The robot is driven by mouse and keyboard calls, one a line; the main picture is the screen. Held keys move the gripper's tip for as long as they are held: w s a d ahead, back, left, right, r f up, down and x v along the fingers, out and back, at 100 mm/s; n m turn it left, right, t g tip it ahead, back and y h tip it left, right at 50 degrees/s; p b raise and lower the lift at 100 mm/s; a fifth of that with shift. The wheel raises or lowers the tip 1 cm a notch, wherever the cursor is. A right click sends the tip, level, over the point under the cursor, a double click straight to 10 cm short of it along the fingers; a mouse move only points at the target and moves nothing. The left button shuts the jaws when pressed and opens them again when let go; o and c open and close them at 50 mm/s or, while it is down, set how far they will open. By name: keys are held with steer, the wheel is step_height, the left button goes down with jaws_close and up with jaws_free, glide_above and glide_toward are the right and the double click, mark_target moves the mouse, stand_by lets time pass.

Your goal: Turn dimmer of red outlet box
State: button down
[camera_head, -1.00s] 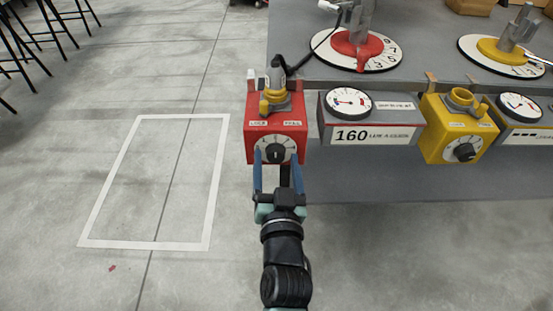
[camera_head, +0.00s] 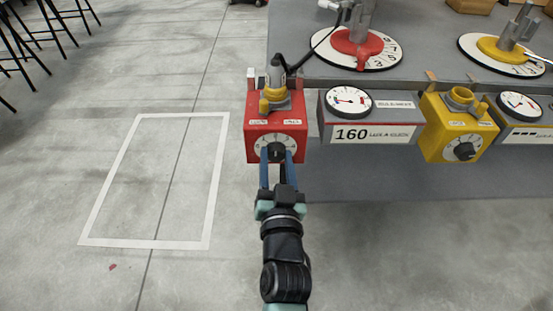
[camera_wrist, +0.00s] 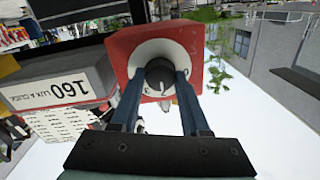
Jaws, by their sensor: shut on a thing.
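The red outlet box (camera_head: 256,132) hangs at the left end of the grey bench edge. Its front carries a black dimmer knob (camera_head: 277,152) on a white dial (camera_head: 264,143). My gripper (camera_head: 278,157) reaches up to this face from below, with its blue fingers on either side of the knob. In the wrist view the box (camera_wrist: 195,42) fills the upper middle, and the fingers of my gripper (camera_wrist: 160,80) are closed on the sides of the knob (camera_wrist: 159,73). The fingers hide part of the dial.
A grey meter box (camera_head: 372,133) marked 160 sits just right of the red box. A yellow outlet box (camera_head: 440,138) with its own knob hangs further right. The grey bench (camera_head: 430,70) carries red and yellow round dials. Open floor lies to the left.

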steer(key=shift+m, duration=0.3)
steer(key=m+p, duration=0.1)
steer(key=m, duration=0.2)
steer(key=shift+m, duration=2.1)
steer(key=shift+p, duration=0.3)
steer(key=shift+c, duration=1.9)
jaws_free()
steer(key=s+b, duration=0.2)
steer(key=s, duration=1.1)
steer(key=shift+d+f, duration=0.25)
